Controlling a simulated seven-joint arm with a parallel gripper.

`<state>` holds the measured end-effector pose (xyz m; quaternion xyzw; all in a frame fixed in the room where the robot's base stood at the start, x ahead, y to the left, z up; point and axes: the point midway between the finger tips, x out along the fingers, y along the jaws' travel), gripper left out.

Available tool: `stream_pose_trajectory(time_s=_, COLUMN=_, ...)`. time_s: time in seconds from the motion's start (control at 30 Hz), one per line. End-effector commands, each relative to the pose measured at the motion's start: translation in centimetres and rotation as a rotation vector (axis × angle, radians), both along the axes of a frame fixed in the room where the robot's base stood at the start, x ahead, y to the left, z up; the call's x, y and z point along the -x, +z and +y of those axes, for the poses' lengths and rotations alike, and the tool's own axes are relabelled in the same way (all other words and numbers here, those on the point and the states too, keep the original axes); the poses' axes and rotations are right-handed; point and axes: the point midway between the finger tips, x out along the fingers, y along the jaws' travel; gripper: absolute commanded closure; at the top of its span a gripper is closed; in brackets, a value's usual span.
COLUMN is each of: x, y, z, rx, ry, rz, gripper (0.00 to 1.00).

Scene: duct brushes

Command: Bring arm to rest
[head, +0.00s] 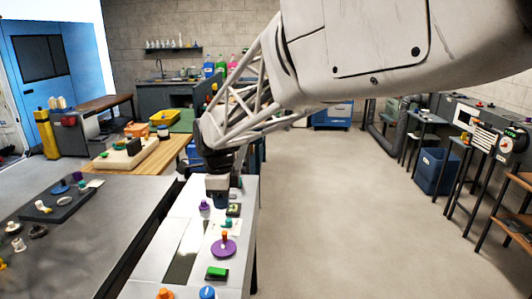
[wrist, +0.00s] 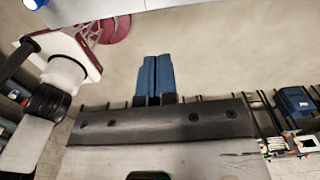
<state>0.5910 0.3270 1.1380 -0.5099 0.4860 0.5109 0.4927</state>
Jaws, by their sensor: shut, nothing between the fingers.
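My gripper (head: 217,187) hangs at the end of my arm over the far part of a narrow white table (head: 195,225) in the head view. In the wrist view its two blue fingers (wrist: 158,58) lie side by side, shut, with nothing between them. Open floor shows behind the fingertips there. My large white arm link crosses the upper right of the head view. Exact clearance between the fingertips and the tabletop is hard to tell.
Near the gripper stand a purple knob (head: 204,206), a purple disc with an orange handle (head: 223,248) and a green block (head: 217,272). A dark table (head: 90,235) adjoins at left. Open floor (head: 340,220) lies to the right.

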Motion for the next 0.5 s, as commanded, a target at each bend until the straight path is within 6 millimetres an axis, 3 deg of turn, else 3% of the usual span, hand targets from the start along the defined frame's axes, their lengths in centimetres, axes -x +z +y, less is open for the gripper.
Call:
stream_pose_trajectory(time_s=0.27, x=2.3, y=1.9, z=-6.5, rx=-0.007, ry=0.194, rz=-0.032, gripper=1.0)
stream_pose_trajectory(time_s=0.5, x=6.0, y=3.2, z=-13.7, rx=-0.002, ry=0.445, rz=-0.074, gripper=1.0)
